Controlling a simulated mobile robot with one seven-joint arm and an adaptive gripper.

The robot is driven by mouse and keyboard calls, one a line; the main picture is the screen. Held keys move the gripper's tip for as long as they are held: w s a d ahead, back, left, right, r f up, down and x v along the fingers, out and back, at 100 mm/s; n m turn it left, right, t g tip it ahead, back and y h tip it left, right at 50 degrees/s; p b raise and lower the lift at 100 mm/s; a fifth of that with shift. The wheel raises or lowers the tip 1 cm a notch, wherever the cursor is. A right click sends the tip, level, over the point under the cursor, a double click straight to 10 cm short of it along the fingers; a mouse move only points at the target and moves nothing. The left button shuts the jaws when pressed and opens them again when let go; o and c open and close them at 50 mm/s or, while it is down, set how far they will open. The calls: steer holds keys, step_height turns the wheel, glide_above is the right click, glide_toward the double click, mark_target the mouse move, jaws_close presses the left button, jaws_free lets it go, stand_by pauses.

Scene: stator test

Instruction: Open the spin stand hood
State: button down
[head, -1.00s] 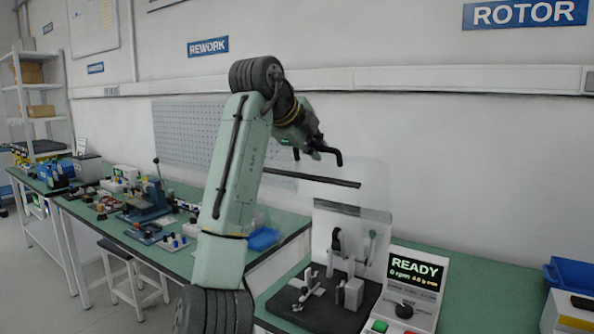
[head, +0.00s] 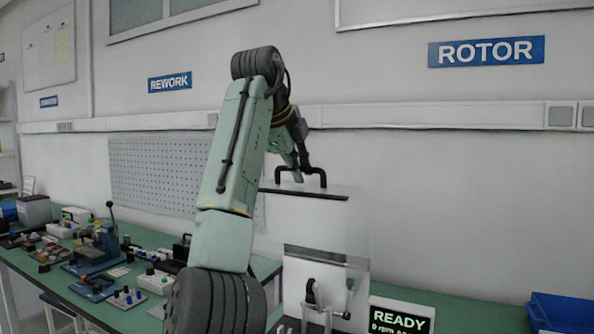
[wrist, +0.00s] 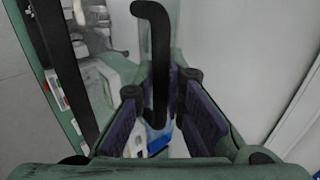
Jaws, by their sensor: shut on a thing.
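The spin stand hood (head: 325,222) is a clear cover with a black edge bar (head: 318,194). In the head view it stands raised above the spin stand. A black bar handle (head: 322,177) rises from its top edge. My gripper (head: 302,168) is at the handle. In the wrist view the handle (wrist: 153,30) runs down between the purple pads of my gripper (wrist: 160,110), which is shut on it. The black edge bar also crosses the left of the wrist view (wrist: 65,65). The READY display (head: 400,320) is at the stand's right.
A green bench (head: 460,310) carries the stand, with a blue bin (head: 560,312) at the right. The left bench holds several tools, including a lever press (head: 98,248). A pegboard (head: 165,175) and white wall are behind. The space above the hood looks free.

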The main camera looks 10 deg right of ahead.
steer(key=shift+f, duration=0.1)
steer(key=c, duration=1.7)
jaws_free()
steer(key=shift+o, duration=0.2)
steer(key=v, duration=0.7)
steer(key=shift+s+a+r, duration=0.1)
steer(key=shift+r, duration=0.15)
